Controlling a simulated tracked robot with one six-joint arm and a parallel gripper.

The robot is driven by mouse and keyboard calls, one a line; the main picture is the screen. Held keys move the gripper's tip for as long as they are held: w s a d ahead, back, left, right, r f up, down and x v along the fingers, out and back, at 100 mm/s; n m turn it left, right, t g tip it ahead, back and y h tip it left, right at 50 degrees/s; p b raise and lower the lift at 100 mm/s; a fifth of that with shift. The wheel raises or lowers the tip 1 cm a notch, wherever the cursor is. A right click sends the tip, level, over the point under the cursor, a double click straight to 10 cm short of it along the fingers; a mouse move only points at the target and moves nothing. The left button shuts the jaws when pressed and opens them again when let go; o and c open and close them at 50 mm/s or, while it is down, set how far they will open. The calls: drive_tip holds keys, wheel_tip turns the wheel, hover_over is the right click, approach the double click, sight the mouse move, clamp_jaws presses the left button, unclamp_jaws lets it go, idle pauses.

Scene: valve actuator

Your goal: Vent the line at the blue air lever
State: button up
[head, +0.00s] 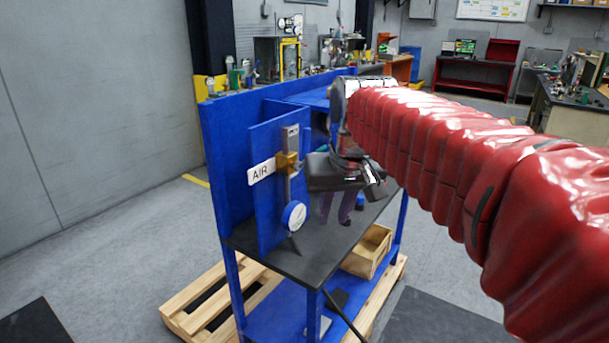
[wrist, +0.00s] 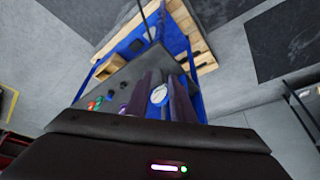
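A white AIR sign (head: 261,172) and a brass valve body (head: 287,163) are on a blue upright panel in the head view. A narrow blue piece (head: 306,150) beside the valve may be the lever; it blends with the blue behind. A round white gauge (head: 293,215) sits below the valve. My gripper (head: 337,216) hangs to the right of the panel, fingers down, apart from the valve. In the wrist view, my gripper (wrist: 162,80) has its two dark purple fingers spread with nothing held; the gauge (wrist: 158,95) shows between them, farther off.
A black bench top (head: 300,262) on a blue frame lies below my gripper. A wooden box (head: 367,252) stands on the lower shelf, and a pallet (head: 185,312) lies beneath. Small red and green parts (wrist: 97,103) show at left in the wrist view.

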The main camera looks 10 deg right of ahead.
drive_tip(key=shift+t, duration=0.3)
drive_tip(key=s+f, duration=0.1)
drive_tip(key=s, duration=0.2)
drive_tip(key=s+f, duration=0.1)
drive_tip(key=s, duration=0.2)
drive_tip(key=s+f, duration=0.1)
drive_tip(key=s, duration=0.2)
drive_tip(key=shift+f, duration=0.4)
clamp_jaws()
drive_tip(key=s+f, duration=0.8)
drive_tip(key=s, duration=0.2)
drive_tip(key=shift+s+f, duration=0.25)
drive_tip(key=shift+f, duration=0.1)
drive_tip(key=shift+a, duration=0.1)
